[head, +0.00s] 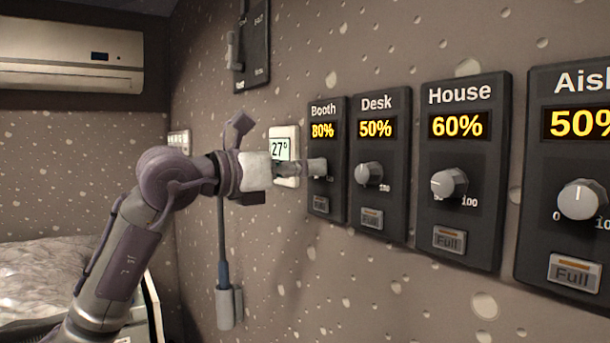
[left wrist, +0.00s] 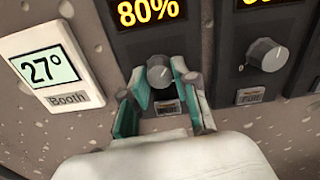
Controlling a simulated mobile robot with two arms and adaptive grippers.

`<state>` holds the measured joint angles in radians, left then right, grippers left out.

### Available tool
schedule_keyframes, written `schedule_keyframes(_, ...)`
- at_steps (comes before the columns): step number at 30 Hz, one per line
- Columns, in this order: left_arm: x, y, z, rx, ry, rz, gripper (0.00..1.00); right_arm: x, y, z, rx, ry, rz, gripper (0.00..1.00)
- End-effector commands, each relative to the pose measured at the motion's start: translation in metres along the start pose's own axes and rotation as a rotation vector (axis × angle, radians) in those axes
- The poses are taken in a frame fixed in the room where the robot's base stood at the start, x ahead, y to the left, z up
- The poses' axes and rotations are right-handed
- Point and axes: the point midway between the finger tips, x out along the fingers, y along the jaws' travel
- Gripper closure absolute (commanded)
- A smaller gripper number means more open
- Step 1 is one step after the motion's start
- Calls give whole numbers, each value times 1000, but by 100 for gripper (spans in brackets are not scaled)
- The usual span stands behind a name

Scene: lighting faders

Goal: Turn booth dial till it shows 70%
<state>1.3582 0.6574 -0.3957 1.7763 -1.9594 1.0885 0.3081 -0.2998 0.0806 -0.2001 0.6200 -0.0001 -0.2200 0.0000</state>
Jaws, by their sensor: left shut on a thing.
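The Booth panel (head: 342,190) is a dark wall unit with a yellow display (head: 322,130) that reads 80%. In the left wrist view the display (left wrist: 148,10) also reads 80%. The booth dial (left wrist: 160,73) is a grey knob under the display. My left gripper (left wrist: 159,80) has its green-padded fingers on both sides of the dial and is shut on it. In the head view the left gripper (head: 305,167) reaches the dial from the left and partly hides it. My right gripper is not in view.
Desk (head: 376,207), House (head: 461,215) and Aisle panels stand to the right, with dials and Full buttons, reading 50%, 60% and 50%. A white thermostat (head: 291,180) showing 27° is just left of the Booth panel. A dark panel (head: 252,75) hangs above.

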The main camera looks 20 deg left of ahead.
Motion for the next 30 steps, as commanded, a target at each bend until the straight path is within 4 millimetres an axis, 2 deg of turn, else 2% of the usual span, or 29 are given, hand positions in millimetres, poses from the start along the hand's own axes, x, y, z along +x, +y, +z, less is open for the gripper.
schedule_keyframes(30,0,0,-1,-931,0,1,100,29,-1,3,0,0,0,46)
